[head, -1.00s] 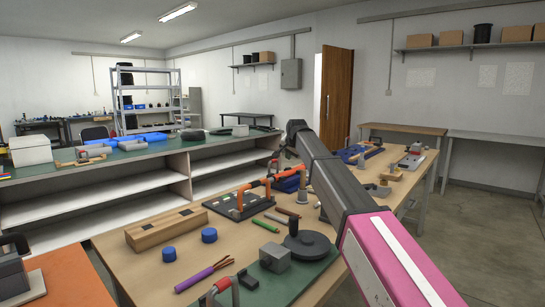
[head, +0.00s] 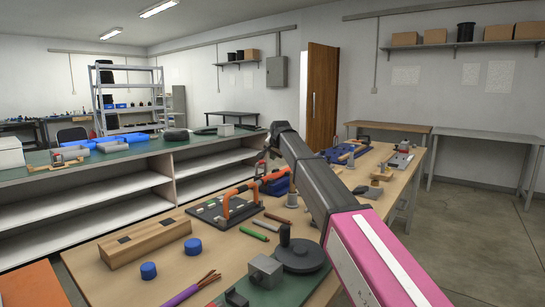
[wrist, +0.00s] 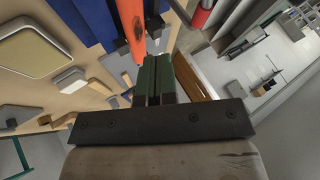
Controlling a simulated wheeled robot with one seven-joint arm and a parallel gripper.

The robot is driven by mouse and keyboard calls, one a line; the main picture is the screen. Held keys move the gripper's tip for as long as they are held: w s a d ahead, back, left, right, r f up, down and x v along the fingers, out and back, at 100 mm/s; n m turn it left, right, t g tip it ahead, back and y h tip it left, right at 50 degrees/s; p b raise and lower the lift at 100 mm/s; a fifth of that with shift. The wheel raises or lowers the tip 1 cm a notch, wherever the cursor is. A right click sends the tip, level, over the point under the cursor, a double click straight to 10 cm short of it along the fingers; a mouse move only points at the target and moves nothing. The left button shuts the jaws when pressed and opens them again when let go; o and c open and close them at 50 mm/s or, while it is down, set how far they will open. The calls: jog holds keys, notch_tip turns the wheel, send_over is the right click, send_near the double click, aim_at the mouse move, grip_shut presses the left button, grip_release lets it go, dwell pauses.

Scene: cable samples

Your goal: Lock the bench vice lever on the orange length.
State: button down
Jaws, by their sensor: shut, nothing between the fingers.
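The blue bench vice (head: 279,186) stands on the wooden table beyond my arm, partly hidden by it. In the wrist view its blue body (wrist: 97,22) flanks the orange length (wrist: 131,28), which runs between the blue parts. A red-gripped lever (wrist: 201,14) shows at the upper right of the wrist view; whether it is locked cannot be told. My gripper (wrist: 156,66) is shut and empty, its dark green fingers pointing toward the orange length and the vice. I cannot tell whether they touch. In the head view the gripper is mostly hidden at the far end of my arm.
A board with an orange handle (head: 222,207), a wooden block (head: 146,241), blue caps (head: 193,246) and a dark round base with a post (head: 300,256) stand on the near table. Another blue fixture (head: 342,154) is farther back. The floor at right is clear.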

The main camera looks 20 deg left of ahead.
aim_at(265, 161)
jog(key=x, duration=0.7)
jog(key=shift+w+a+f, duration=0.15)
jog(key=shift+w+f, duration=0.1)
jog(key=shift+w, duration=0.05)
jog(key=a, duration=0.1)
jog(key=w+a, duration=0.1)
jog(key=a, duration=0.1)
jog(key=shift+w+a+r, duration=0.25)
jog(key=shift+w+a, duration=0.05)
jog(key=shift+w, duration=0.05)
jog(key=shift+a, duration=0.1)
